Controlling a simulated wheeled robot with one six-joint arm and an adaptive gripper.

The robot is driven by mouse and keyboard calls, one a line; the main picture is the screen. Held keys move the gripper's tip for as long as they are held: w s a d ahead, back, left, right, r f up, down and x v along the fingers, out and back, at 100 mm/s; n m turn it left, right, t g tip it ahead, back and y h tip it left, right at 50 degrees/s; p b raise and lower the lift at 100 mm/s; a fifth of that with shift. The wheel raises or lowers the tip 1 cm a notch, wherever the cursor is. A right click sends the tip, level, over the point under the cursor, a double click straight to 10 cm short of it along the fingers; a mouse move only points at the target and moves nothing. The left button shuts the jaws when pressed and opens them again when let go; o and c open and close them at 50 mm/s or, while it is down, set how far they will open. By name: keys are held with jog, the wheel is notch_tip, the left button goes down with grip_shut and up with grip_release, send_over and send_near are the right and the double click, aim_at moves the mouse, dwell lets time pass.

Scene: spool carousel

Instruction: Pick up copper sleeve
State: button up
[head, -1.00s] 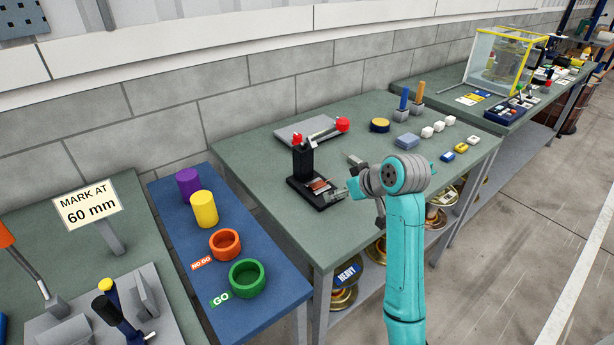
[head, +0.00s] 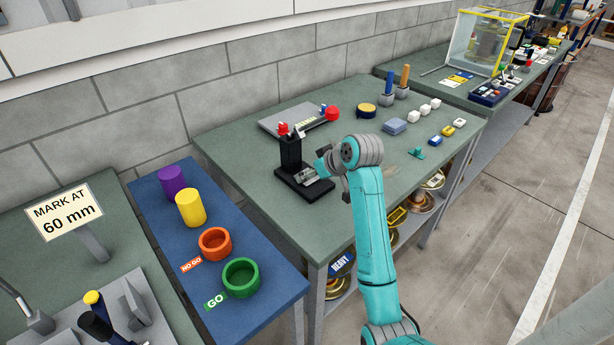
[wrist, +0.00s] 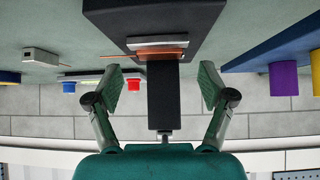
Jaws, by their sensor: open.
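A copper-coloured piece (wrist: 157,42), which looks like the copper sleeve, shows edge-on at the black press in the wrist view. In the head view my gripper covers that spot, so I cannot make out the sleeve there. The black press (head: 290,154) stands upright on the green bench. My gripper (wrist: 163,82) is open, its two fingers apart on either side of the press's dark post in the wrist view. In the head view my gripper (head: 318,171) is over the press base.
A grey plate (head: 283,119) lies behind the press, near a red knob (head: 333,113). A yellow-topped puck (head: 367,110) and several small blocks are to the right. The blue bench (head: 172,232) holds a purple cylinder (head: 172,183) and green ring (head: 240,277).

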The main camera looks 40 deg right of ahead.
jog(key=shift+x, duration=1.3)
jog(key=c, duration=1.1)
jog(key=shift+r, duration=0.1)
